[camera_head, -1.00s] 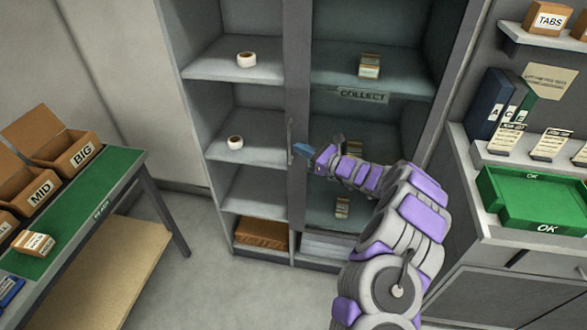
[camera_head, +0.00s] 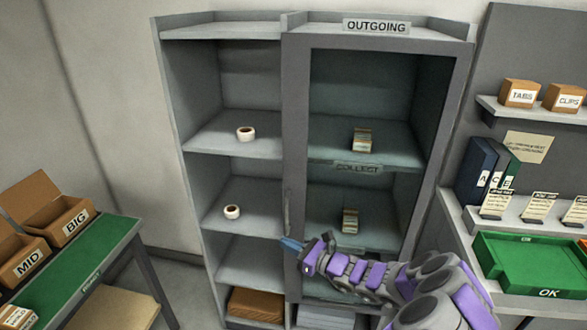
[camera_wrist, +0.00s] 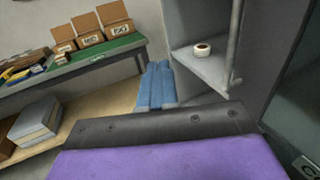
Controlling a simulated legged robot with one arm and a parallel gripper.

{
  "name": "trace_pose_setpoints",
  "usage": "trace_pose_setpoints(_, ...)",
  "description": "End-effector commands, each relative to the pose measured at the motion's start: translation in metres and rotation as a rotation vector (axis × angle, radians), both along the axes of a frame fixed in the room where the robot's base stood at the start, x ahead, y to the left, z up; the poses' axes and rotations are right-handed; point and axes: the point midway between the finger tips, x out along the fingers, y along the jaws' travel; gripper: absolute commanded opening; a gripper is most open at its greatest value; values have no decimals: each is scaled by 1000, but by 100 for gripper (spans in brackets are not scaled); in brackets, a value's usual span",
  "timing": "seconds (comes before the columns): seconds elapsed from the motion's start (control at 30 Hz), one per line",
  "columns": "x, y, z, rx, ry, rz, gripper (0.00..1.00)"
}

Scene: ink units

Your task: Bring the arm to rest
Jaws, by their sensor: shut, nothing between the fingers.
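My arm (camera_head: 385,278) reaches in from the lower right in the head view, grey with purple panels. My gripper (camera_head: 287,243) has blue fingers and is in front of the cabinet's middle post, near the lower end of the door handle (camera_head: 287,212). In the wrist view the blue fingers (camera_wrist: 156,86) lie together, with nothing between them. I cannot tell from the views how far the fingertips are from the post.
The grey cabinet (camera_head: 296,120) holds tape rolls on open left shelves and stacks behind its glazed right door. A green-topped bench (camera_head: 90,255) with labelled boxes is at left. A counter with a green tray (camera_head: 530,265) is at right. Floor shows between bench and cabinet.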

Motion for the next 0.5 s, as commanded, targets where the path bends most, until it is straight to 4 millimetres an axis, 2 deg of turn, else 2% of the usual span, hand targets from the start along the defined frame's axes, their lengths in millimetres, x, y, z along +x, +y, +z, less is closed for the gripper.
trace_pose_setpoints(0.13,-13,16,28,-11,-64,70,0)
trace_pose_setpoints(0.23,-37,39,66,-41,-163,178,0)
trace_pose_setpoints(0.4,-104,80,126,-134,-368,410,0)
trace_pose_setpoints(0.5,-147,93,150,-206,-487,539,0)
